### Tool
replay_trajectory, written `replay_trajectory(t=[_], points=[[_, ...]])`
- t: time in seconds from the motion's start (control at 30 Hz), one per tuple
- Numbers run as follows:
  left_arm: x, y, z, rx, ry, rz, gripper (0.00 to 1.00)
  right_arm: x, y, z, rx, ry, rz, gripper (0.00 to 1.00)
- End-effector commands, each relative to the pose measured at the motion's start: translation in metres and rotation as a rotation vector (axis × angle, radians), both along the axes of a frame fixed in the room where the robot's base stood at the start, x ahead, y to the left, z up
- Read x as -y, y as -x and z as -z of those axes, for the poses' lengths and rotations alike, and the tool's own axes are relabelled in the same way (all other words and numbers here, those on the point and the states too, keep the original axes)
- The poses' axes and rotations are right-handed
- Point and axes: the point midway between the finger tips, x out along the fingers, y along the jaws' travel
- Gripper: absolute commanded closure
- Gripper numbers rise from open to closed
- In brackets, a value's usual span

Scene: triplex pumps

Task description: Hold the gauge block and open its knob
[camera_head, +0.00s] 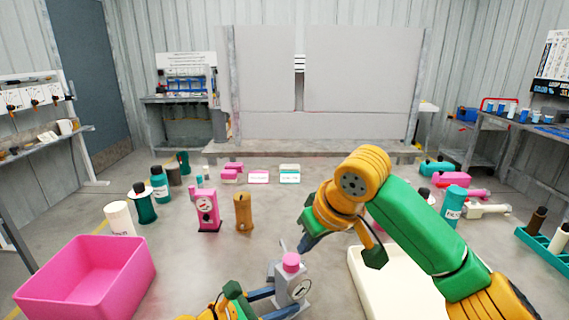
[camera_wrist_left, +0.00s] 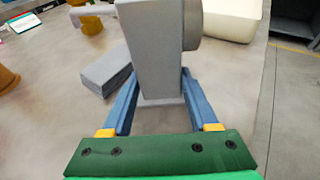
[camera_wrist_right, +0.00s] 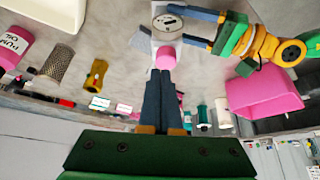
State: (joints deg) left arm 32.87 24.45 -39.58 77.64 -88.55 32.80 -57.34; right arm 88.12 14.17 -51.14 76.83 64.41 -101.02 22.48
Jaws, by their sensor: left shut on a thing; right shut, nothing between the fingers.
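The grey gauge block (camera_head: 293,285) stands upright at the lower middle of the head view, with a round dial on its face and a pink knob (camera_head: 291,262) on top. My left gripper (camera_wrist_left: 158,88) is shut on the block's body, one blue finger on each side. In the right wrist view the dial (camera_wrist_right: 168,22) and the knob (camera_wrist_right: 164,58) show clearly. My right gripper (camera_wrist_right: 165,76) is shut and empty, its tips close to the knob; I cannot tell whether they touch. In the head view my right gripper (camera_head: 307,243) is just above and right of the knob.
A grey flat piece (camera_wrist_left: 107,74) lies beside the block. A pink bin (camera_head: 90,280) is at left, a cream tray (camera_head: 370,285) at right.

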Motion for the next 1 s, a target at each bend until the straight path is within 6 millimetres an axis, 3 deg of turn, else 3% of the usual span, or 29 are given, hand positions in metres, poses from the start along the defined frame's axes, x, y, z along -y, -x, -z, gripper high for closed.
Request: replay_trajectory(t=[0.1,0.37,0.6,1.0], points=[[0.000,-0.001,-0.001,0.002,0.002,-0.001,0.71,-0.001,0.000,-0.012,0.001,-0.001,-0.001,1.00],[0.000,-0.001,-0.002,0.004,0.002,-0.002,0.71,0.000,0.001,-0.014,-0.001,0.000,-0.001,1.00],[0.000,-0.001,-0.002,0.004,0.002,-0.002,0.71,-0.013,0.013,-0.024,0.001,-0.002,-0.002,1.00],[0.000,-0.001,-0.002,0.003,0.003,-0.002,0.71,-0.014,0.014,0.034,-0.006,-0.004,-0.001,1.00]])
